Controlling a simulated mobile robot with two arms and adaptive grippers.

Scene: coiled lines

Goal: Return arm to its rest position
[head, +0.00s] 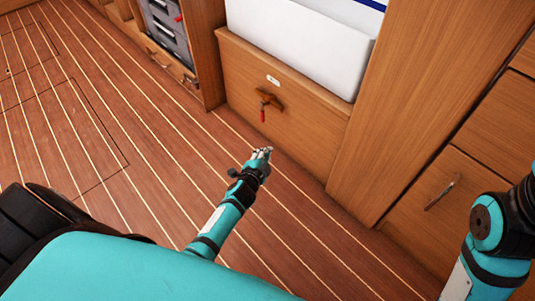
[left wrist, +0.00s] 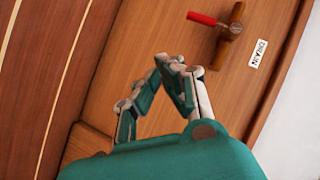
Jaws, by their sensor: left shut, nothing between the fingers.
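My left gripper (head: 263,154) shows in the middle of the head view, in front of and apart from a wooden cabinet front. Its arm reaches in from the lower left over the floor. The left wrist view shows the same gripper (left wrist: 170,60) with its fingertips together and nothing between them. Part of my right arm (head: 492,240) shows at the right edge of the head view; its gripper is out of view.
Drawers (head: 470,190) stand at right. Striped plank floor (head: 90,110) is clear at left.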

